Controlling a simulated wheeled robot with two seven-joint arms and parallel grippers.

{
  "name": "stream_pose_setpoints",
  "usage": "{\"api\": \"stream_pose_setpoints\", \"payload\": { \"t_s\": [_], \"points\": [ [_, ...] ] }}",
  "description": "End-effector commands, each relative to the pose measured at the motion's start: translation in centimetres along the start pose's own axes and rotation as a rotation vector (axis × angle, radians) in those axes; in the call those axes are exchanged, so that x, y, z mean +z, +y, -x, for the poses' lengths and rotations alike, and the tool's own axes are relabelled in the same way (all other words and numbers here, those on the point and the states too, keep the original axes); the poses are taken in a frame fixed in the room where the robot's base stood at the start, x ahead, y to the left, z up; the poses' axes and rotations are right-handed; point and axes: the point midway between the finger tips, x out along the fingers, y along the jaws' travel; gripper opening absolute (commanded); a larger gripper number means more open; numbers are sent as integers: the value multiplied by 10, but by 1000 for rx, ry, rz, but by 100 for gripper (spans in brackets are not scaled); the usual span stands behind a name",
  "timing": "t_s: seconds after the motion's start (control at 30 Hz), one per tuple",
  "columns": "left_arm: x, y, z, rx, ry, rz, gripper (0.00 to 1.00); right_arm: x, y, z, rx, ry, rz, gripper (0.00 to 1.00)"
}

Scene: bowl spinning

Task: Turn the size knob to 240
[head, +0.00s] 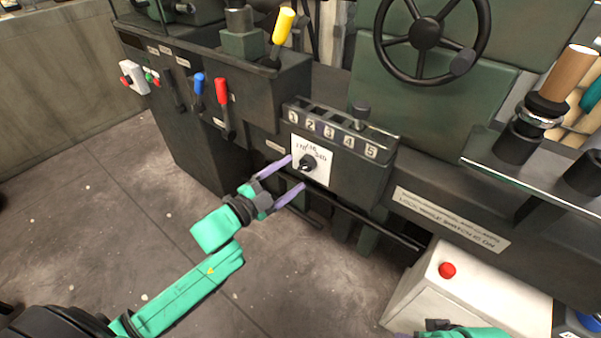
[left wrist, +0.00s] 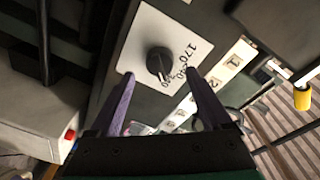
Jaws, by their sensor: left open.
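The size knob (head: 306,162) is a small black round knob on a white dial plate (head: 322,174) on the front of the machine. In the left wrist view the knob (left wrist: 159,62) sits on the plate (left wrist: 183,38) with printed numbers; 170 is legible, the others are partly hidden or blurred. A pale mark on the knob points toward the lower right there. My left gripper (head: 296,173) is open, its purple fingers in front of the knob. In the left wrist view the gripper (left wrist: 160,75) has one fingertip either side of it, apart from it. My right gripper (head: 437,325) shows only partly at the bottom edge.
A numbered strip (head: 333,133) with a small lever sits just above the plate. Red (head: 223,100), blue (head: 198,92) and yellow (head: 281,32) levers stand to the left. A dark handwheel (head: 426,35) is above right. A white box with a red button (head: 447,270) stands lower right.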

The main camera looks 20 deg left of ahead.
Motion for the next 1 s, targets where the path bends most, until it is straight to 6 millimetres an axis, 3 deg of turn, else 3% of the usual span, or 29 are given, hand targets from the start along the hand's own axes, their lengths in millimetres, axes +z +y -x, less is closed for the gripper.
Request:
{"api": "stream_pose_setpoints", "payload": {
  "t_s": [0.2,0.47,0.5,0.7,1.0],
  "points": [
    [0,0,-33,-1,0,-1,82,-10,-10,-18,-29,76,15,50],
    [0,0,-36,1,0,1,82,-12,-12,-19,-32,89,17,50],
    [0,0,-36,1,0,1,78,-12,-12,-19,-32,89,16,50],
    [0,0,-36,1,0,1,2,-12,-11,-19,-32,89,16,50],
    [0,0,-36,-1,1,27,0,-8,-7,-11,-20,56,11,50]
  ]
}}
